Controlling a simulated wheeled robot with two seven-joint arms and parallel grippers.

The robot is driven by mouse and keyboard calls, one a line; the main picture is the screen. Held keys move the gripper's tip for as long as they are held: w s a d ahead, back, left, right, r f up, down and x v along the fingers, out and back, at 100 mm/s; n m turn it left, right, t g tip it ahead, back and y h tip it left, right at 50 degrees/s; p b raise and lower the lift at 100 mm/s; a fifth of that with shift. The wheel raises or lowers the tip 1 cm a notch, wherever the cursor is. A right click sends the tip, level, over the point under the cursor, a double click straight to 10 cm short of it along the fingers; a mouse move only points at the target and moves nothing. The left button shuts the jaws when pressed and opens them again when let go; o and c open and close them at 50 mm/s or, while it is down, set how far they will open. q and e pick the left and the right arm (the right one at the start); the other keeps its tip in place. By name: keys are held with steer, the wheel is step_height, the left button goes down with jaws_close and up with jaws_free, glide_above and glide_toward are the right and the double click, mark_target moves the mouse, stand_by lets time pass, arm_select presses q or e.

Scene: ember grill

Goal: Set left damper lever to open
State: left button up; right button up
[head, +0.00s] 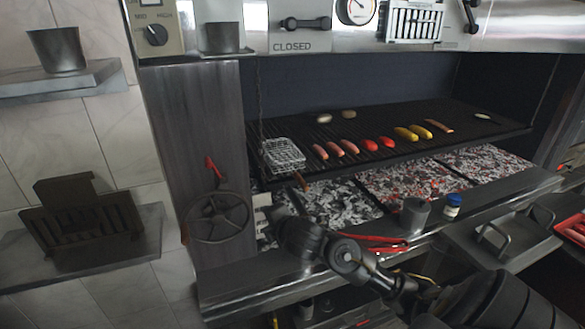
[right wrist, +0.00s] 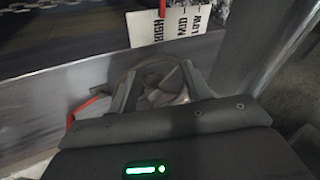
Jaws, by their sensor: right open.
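The left damper lever (head: 305,22) is a dark bar with round knobs on the steel hood, lying about level above the word CLOSED. No gripper is near it. My right gripper (head: 274,222) is low by the handwheel (head: 217,217), well below the lever. In the right wrist view my right gripper (right wrist: 158,85) is open, with a blurred wheel-like shape beyond its fingers and nothing clearly held. My left gripper is not in view. Another dark lever (head: 470,15) shows at the hood's upper right, partly cut off.
The grill grate (head: 470,130) holds sausages, vegetables and a wire basket (head: 283,155) above glowing coals. A scale plate (right wrist: 178,22) marked HIGH, MID, LOW stands beyond my right gripper. A grey cup (head: 413,215), a small jar (head: 452,206) and red tongs (head: 375,240) are on the front ledge.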

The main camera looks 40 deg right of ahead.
steer(key=w+d+r+n+t+h, duration=0.1)
steer(key=d+r+n+t, duration=0.15)
steer(key=r, duration=0.85)
steer(key=d+r+n+t+h, duration=0.15)
steer(key=r+n, duration=0.25)
steer(key=r, duration=0.7)
steer(key=n+t+h, duration=0.3)
steer(key=n+t, duration=0.2)
steer(key=n, duration=0.3)
glide_toward(292, 25)
steer(key=shift+y, duration=0.25)
steer(key=b+x, duration=0.2)
steer(key=x, duration=0.2)
steer(key=shift+w+d, duration=0.15)
steer(key=shift+d, duration=0.1)
steer(key=x, duration=0.4)
steer(key=shift+r, duration=0.1)
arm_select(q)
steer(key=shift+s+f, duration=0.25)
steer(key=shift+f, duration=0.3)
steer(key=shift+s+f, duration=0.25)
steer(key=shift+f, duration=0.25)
arm_select(e)
steer(key=shift+w+d+r, duration=0.15)
steer(key=shift+w+r, duration=0.1)
steer(key=shift+w, duration=0.2)
jaws_close()
